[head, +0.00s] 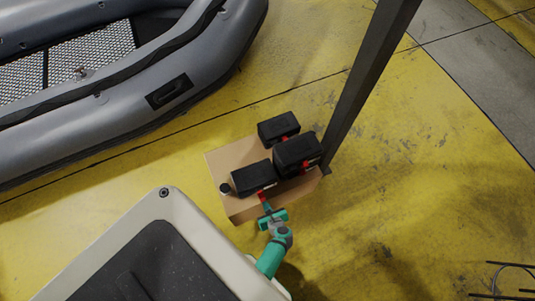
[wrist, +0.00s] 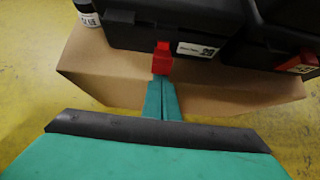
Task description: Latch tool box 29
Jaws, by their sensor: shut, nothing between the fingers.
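Tool box 29 is a black case (head: 253,178) on the near left of a cardboard box top. In the wrist view its dark front (wrist: 140,35) bears a white label (wrist: 197,50) that seems to read 29. Its red latch (wrist: 162,58) sits at the middle of the front; whether it is fastened I cannot tell. My gripper (wrist: 162,84) is shut and empty, with its green fingertips right at the lower end of the latch, touching or nearly so. In the head view my gripper (head: 265,205) reaches the case's front from below.
Two more black cases with red latches, one at right (head: 297,152) and one behind (head: 278,128), share the cardboard box (head: 240,207). A small labelled cylinder (head: 225,188) stands left of the case. A dark post (head: 355,85) rises close at right. A grey inflatable boat (head: 190,65) lies upper left.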

